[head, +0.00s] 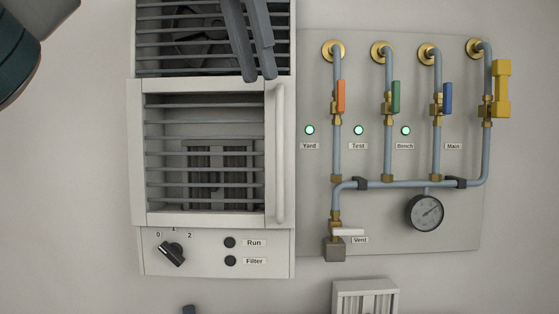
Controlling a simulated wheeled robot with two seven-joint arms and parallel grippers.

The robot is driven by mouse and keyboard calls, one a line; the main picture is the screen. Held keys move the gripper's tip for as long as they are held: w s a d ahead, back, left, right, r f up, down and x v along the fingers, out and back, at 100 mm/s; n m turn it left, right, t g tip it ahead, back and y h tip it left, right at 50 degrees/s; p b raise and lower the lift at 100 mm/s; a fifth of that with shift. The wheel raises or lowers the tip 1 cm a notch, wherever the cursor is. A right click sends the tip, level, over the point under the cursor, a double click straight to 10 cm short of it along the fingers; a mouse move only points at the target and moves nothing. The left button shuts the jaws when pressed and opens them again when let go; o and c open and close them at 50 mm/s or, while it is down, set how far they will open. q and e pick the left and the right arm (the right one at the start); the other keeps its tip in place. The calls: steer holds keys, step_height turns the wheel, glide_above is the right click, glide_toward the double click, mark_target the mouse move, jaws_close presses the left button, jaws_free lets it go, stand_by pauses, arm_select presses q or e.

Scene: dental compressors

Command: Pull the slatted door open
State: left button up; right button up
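The slatted door (136,155) is a pale frame with dark horizontal slats on the front of a white cabinet. It looks shut, lying flat against the cabinet front. Its long, upright pale handle (280,152) runs down the door's right side. My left gripper (259,78) comes down from the top of the head view, with two grey fingers a narrow gap apart and nothing between them. Its fingertips show just above the door's top edge, left of the handle's upper end, and do not appear to touch the handle. My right gripper is not in view.
An upper grille (165,40) sits above the door. Below are a rotary knob (171,254) and Run and Filter buttons (230,243). Close to the right stands a panel (310,220) with pipes, coloured valve levers and a gauge (425,212). A pale slatted box (365,288) is lower right.

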mark_target(277, 147)
arm_select(q)
steer(key=p+x, duration=0.1)
steer(key=x, duration=1.4)
steer(key=shift+w+f, duration=0.1)
jaws_close()
